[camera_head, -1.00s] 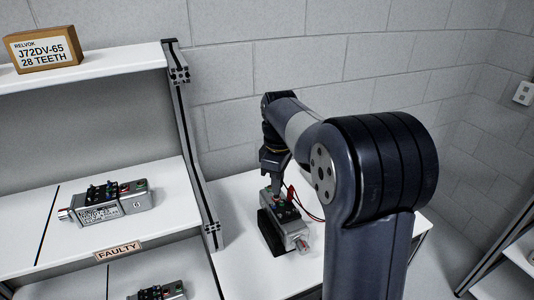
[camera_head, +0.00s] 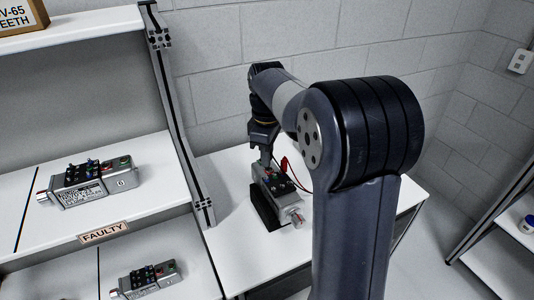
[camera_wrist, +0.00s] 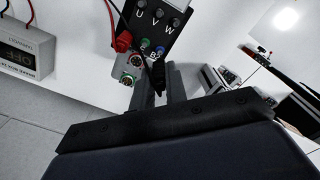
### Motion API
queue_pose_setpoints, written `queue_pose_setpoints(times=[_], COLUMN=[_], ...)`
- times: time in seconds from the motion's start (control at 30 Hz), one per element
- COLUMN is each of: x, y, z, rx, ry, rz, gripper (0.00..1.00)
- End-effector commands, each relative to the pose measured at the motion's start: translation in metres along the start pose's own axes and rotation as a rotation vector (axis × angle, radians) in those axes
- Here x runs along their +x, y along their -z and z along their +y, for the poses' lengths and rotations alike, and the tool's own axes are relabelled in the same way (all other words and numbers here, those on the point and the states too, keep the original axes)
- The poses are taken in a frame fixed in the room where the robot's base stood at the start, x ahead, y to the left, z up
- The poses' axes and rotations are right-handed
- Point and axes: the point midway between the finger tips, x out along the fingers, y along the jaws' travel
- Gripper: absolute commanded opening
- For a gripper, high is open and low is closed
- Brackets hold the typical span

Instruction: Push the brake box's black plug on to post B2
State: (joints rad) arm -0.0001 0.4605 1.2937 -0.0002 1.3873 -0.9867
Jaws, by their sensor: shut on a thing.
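The motor (camera_head: 290,212) lies on a black cradle on the white bench, its terminal board facing up. In the wrist view the board (camera_wrist: 172,35) shows the letters U, V, W and a partly covered B label. My gripper (camera_wrist: 158,82) is shut on the black plug (camera_wrist: 158,70), right by the B label. The plug's tip and the post under it are hidden, so I cannot tell whether they touch. A red plug (camera_wrist: 123,41) with its lead stands at the board's left edge.
The brake box (camera_wrist: 25,50) with a dark display lies left in the wrist view. Shelves on the left hold another motor (camera_head: 90,182) above the FAULTY label (camera_head: 104,232) and one below (camera_head: 148,278). A shelf upright (camera_head: 178,110) stands left of the bench.

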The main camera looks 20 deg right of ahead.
Motion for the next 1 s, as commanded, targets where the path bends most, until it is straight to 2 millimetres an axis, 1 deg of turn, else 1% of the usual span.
queue_pose_setpoints(times=[0.03, 0.1, 0.5, 1.0], x=[0.007, 0.012, 0.036, 0.038], y=[0.000, 0.000, 0.000, 0.000], z=[0.000, 0.000, 0.000, 0.000], rx=[0.000, 0.000, 0.000, 0.000], ry=[0.000, 0.000, 0.001, 0.000], rz=[0.000, 0.000, -0.001, 0.000], gripper=[0.00, 0.00, 0.00, 0.00])
